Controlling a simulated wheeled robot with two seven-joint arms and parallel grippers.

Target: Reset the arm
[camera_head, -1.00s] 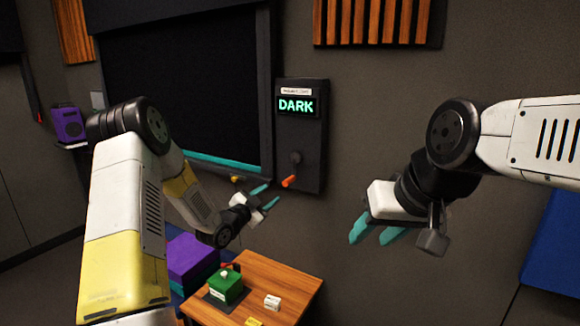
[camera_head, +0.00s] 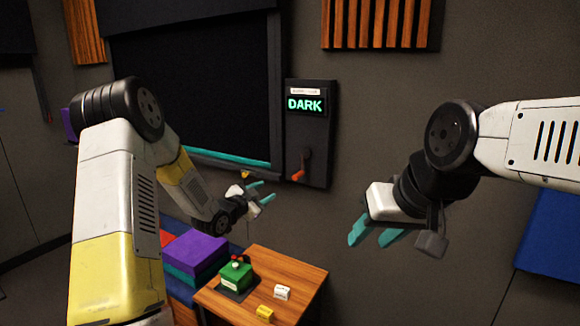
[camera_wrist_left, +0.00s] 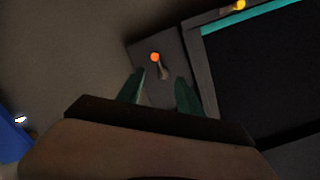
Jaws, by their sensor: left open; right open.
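My left gripper (camera_head: 260,192) is open and empty, its teal fingers near the wall below the dark screen. It is left of and below the black wall panel (camera_head: 318,150), apart from it. The panel carries a display reading DARK (camera_head: 305,104) and a lever with an orange tip (camera_head: 298,174). In the left wrist view the orange tip (camera_wrist_left: 155,58) shows just beyond the open fingers (camera_wrist_left: 160,90), with nothing between them. My right gripper (camera_head: 368,235) is open and empty, right of the panel, in front of the bare wall.
A wooden table (camera_head: 295,262) below holds a green box with a red part (camera_head: 236,274), a white block (camera_head: 283,292) and a yellow block (camera_head: 265,312). A purple block (camera_head: 200,252) stands left of it. The dark screen (camera_head: 190,80) is on the wall. A blue panel (camera_head: 555,235) is at right.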

